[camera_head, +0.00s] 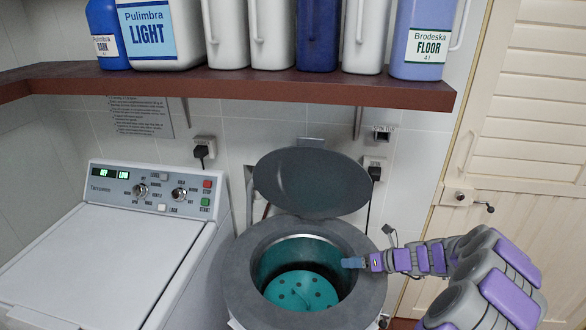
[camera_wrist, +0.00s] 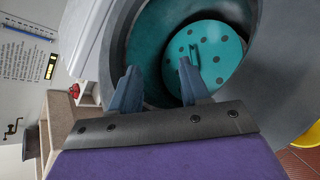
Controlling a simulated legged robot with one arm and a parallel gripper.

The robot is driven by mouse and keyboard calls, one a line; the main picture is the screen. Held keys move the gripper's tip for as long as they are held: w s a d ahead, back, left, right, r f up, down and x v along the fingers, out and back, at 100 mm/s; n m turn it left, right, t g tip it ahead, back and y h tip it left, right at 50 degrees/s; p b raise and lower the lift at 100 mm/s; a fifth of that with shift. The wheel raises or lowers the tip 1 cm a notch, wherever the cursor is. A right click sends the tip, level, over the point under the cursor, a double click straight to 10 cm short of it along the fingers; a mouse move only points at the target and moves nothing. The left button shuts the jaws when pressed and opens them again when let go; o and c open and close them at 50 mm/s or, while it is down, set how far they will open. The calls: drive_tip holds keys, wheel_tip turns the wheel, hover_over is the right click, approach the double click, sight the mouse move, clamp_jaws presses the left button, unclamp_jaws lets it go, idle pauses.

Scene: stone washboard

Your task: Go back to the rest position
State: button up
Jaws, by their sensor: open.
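My gripper (camera_head: 353,262) is at the right rim of a round grey spin dryer (camera_head: 240,275), with my purple and grey arm reaching in from the right. In the wrist view my gripper (camera_wrist: 158,85) shows two blue-grey fingers spread apart with nothing between them. Beyond the fingers lies the dryer's opening, with a teal perforated disc (camera_wrist: 210,58) inside. The disc also shows in the head view (camera_head: 300,290), low in the drum. The dryer's dark round lid (camera_head: 310,180) stands raised behind the opening.
A white washing machine (camera_head: 100,265) stands left of the dryer. A brown shelf (camera_head: 230,85) with several bottles and jugs hangs above. A cream louvred door (camera_head: 530,130) is at the right. A yellow object (camera_wrist: 308,136) shows at the wrist view's right edge.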

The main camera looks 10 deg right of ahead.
drive_tip(key=s+a+r+n+g, duration=0.3)
drive_tip(key=s+a+r+n, duration=0.35)
drive_tip(key=a, duration=0.25)
drive_tip(key=s+a+r+n+g, duration=0.3)
drive_tip(key=s+a+r+n, duration=0.25)
drive_tip(key=a+n, duration=0.2)
drive_tip(key=s+a+r+n+g+h, duration=0.1)
drive_tip(key=s+a+r+n, duration=0.1)
drive_tip(key=s+n, duration=0.25)
drive_tip(key=s+a+r+n+g+h, duration=0.1)
drive_tip(key=s+a+r+n, duration=0.15)
drive_tip(key=s, duration=0.35)
drive_tip(key=s+d+n+h, duration=0.3)
drive_tip(key=s+n, duration=0.2)
drive_tip(key=s, duration=0.5)
drive_tip(key=s+d+n+h, duration=0.4)
drive_tip(key=s+n, duration=0.2)
drive_tip(key=s, duration=0.4)
drive_tip(key=shift+s+d+g+h, duration=0.15)
drive_tip(key=shift+s+g+h, duration=0.15)
drive_tip(key=shift+g, duration=0.1)
